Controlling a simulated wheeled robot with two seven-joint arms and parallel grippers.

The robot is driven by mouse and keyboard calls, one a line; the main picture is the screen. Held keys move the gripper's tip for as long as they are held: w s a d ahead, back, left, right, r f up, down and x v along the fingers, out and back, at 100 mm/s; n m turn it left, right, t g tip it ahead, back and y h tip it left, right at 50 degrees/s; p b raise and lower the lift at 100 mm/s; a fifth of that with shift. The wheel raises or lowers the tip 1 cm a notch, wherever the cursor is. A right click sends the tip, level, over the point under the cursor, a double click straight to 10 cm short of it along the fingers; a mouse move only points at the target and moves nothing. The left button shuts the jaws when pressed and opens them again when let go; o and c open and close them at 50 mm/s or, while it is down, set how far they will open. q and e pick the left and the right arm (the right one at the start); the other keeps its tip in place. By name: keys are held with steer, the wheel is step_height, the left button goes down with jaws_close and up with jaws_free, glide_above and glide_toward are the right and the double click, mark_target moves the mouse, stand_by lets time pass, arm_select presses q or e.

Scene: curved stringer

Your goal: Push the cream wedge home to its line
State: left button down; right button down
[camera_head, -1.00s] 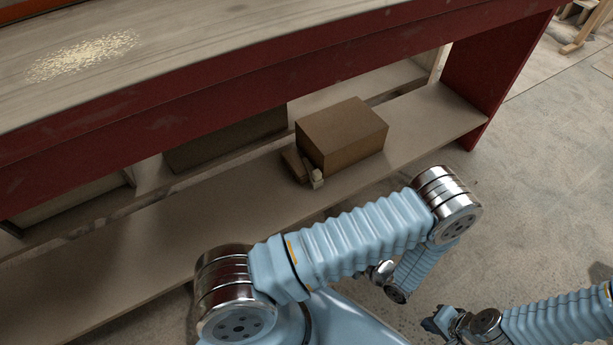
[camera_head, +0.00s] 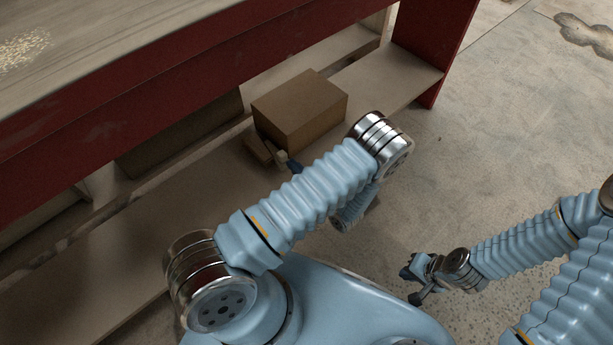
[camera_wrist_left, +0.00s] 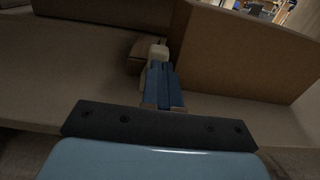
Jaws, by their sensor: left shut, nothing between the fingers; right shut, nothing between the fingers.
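The cream wedge (camera_head: 281,158) is on the low shelf, at the front corner of the brown box (camera_head: 300,110) and beside a small brown block (camera_head: 259,149). In the left wrist view the wedge (camera_wrist_left: 159,52) shows just beyond my fingertips, between the block (camera_wrist_left: 139,57) and the box (camera_wrist_left: 235,55). My left gripper (camera_head: 293,166) is shut and empty, its tips at the wedge's near end; I cannot tell whether they touch. It also shows in the left wrist view (camera_wrist_left: 160,68). My right gripper (camera_head: 405,283) is shut and empty, away from the bench. I cannot make out a line.
The low shelf (camera_head: 120,240) runs under a red-edged bench (camera_head: 190,85), whose apron overhangs it. A red end panel (camera_head: 435,40) stands at the right. Another dark box (camera_head: 180,135) is further back. The shelf left of the block is clear.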

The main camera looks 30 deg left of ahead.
mark_target(287, 157)
arm_select(q)
steer(key=shift+w+a, duration=0.2)
steer(key=shift+a, duration=0.4)
steer(key=shift+w+b+x, duration=0.15)
steer(key=shift+b+x, duration=0.05)
steer(key=shift+x, duration=0.5)
steer(key=shift+w+b+x, duration=0.15)
steer(key=shift+x, duration=0.6)
steer(key=shift+d, duration=0.15)
